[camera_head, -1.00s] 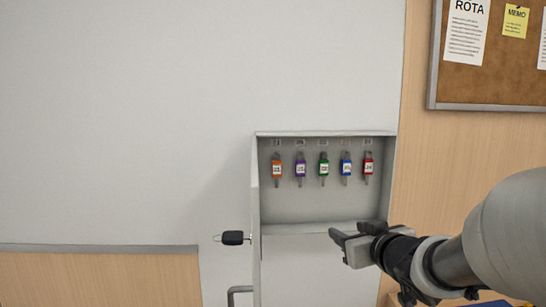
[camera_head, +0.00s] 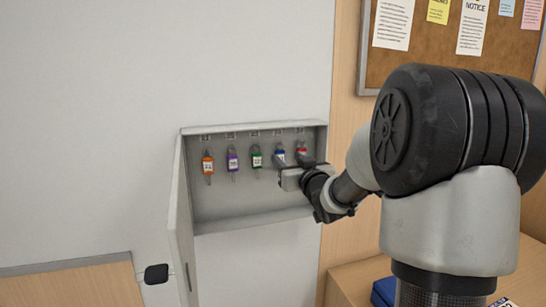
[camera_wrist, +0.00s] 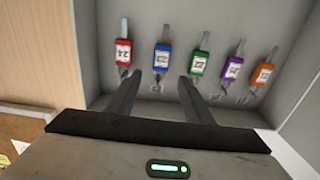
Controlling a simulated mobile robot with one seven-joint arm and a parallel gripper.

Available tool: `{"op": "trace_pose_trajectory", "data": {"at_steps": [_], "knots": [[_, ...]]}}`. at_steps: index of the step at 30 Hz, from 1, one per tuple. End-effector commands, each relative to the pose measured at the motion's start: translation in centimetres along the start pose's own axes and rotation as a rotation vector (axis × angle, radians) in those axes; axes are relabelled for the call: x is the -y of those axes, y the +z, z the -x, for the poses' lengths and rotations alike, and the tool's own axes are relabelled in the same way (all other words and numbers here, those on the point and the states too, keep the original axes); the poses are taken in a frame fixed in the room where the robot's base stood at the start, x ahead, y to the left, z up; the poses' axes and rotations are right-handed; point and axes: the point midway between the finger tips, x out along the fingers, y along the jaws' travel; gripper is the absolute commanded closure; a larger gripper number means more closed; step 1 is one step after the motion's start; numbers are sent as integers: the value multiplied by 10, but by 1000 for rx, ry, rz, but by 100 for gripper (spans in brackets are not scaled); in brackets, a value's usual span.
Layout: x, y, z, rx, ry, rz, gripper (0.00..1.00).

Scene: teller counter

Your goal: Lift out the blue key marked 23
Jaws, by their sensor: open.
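The blue key (camera_head: 279,154) hangs in the open wall key cabinet, between the green key (camera_head: 256,157) and the red key (camera_head: 301,150). In the wrist view the blue key (camera_wrist: 162,55) hangs just beyond the tip of my left-hand finger; its tag label looks upside down. My gripper (camera_head: 286,178) is in front of the blue and red keys and hides their lower parts. In the wrist view my gripper (camera_wrist: 173,78) is open and empty, its gap between the blue and green keys. No contact with a key is clear.
The purple key (camera_head: 233,159) and orange key (camera_head: 208,163) hang farther left. The cabinet (camera_head: 255,219) has side walls and a bottom ledge. Its door (camera_head: 182,220) stands open at the left. A desk (camera_head: 350,275) is at lower right.

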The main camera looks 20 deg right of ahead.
Motion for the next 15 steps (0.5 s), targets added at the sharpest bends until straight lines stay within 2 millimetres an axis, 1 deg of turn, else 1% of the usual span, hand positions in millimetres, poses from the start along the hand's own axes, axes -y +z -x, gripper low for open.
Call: {"op": "trace_pose_trajectory", "data": {"at_steps": [1, 7, 12, 15], "knots": [[0, 0, -5, 1, -1, -1, 53], [0, -1, -18, 1, -1, -2, 53], [0, -4, -45, 1, -2, -2, 53], [0, -3, -56, 0, -1, -1, 53]]}}
